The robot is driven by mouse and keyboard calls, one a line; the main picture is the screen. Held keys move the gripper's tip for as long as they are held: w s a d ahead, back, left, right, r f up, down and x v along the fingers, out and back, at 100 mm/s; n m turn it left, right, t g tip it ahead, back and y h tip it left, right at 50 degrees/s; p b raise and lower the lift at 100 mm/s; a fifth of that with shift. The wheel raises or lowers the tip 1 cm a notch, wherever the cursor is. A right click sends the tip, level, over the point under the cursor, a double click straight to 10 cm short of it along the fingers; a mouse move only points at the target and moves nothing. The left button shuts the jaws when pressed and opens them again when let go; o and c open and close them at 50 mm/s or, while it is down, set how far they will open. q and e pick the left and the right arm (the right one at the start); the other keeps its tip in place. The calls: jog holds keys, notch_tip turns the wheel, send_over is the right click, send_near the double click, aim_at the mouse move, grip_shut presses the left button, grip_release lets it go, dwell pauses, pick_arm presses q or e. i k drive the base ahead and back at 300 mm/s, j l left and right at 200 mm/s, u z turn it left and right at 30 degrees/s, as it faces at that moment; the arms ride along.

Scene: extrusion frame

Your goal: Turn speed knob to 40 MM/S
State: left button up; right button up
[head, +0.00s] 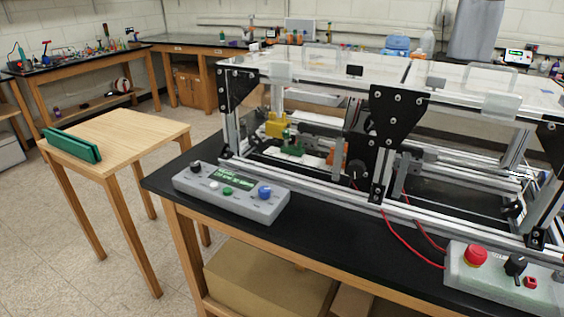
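A grey control box (232,198) sits on the black bench top at the front left of the extrusion frame. It has a small green display (231,178) whose text is too small to read. A black knob (196,168) is at its left end and a blue knob (264,192) at its right end. A white button and a green button (228,191) lie between them. A second box at the lower right carries another black knob (515,265). I cannot tell which knob is the speed knob or its setting. Neither gripper is in view.
The extrusion frame (388,150), with clear top panels, stands behind the control box. A red emergency button (475,254) is on the right box, with red cables beside it. A wooden table (130,135) with a green object stands at left; floor between is open.

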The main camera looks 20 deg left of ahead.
aim_at(195, 167)
jog(key=u, duration=1.3)
jog(key=i+j, duration=0.25)
jog(key=j, duration=0.15)
jog(key=i+j, duration=0.25)
jog(key=j, duration=0.15)
jog(key=i+j, duration=0.2)
jog(key=j, duration=0.15)
